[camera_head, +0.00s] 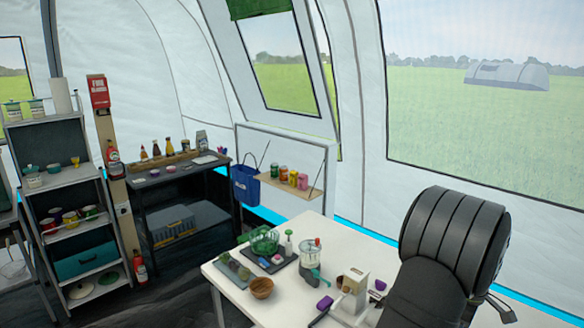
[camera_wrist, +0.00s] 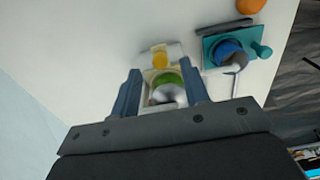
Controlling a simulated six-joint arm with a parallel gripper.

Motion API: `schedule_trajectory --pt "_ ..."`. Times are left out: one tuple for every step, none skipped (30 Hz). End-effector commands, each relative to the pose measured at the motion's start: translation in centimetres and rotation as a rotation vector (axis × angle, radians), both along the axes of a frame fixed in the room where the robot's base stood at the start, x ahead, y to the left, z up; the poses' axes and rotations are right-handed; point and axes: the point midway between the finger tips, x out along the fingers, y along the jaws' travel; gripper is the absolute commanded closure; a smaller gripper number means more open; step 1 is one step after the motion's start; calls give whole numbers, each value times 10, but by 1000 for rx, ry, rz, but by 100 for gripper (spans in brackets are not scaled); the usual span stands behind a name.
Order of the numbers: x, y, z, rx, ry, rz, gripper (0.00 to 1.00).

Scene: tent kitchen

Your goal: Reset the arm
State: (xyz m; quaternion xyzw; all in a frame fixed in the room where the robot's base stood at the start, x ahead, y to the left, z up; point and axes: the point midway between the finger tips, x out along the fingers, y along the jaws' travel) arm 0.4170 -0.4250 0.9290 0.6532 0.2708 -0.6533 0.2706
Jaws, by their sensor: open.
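My gripper (camera_wrist: 162,92) is open in the wrist view, its two blue-grey fingers apart above a white surface. A pale item with a round green part (camera_wrist: 167,78) and a yellow part (camera_wrist: 159,60) shows between and beyond the fingers. I cannot tell how far below it is, and no grip on it shows. I cannot make out my gripper in the head view.
A white table (camera_head: 225,285) holds a green bowl (camera_head: 264,240), a wooden bowl (camera_head: 262,288) and a clear-topped jar (camera_head: 310,253). A large dark ribbed form (camera_head: 455,240) covers its right side. Shelves (camera_head: 75,180) stand left.

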Motion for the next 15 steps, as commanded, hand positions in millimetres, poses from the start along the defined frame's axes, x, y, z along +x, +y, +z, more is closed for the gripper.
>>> schedule_trajectory --pt "0 0 -9 2 2 0 58" --pt "0 0 -14 2 2 0 58" --pt "-1 1 -20 3 3 0 58" --pt "-1 0 -24 2 2 0 58" --pt "0 0 -28 1 1 0 58" --pt "-1 1 -32 2 2 0 58" --pt "-1 1 -35 2 2 0 58" --pt "-2 -2 -35 1 1 -1 58" --pt "-5 -5 -34 0 0 -2 58" --pt "-6 -6 -34 0 0 -1 58" --pt "-7 -7 -34 0 0 -1 58" --pt "-8 -7 -34 0 0 -1 58" --pt "-8 -8 -34 0 0 -1 58" --pt "-8 -8 -34 0 0 0 58" --pt "-8 -8 -33 0 0 0 58"
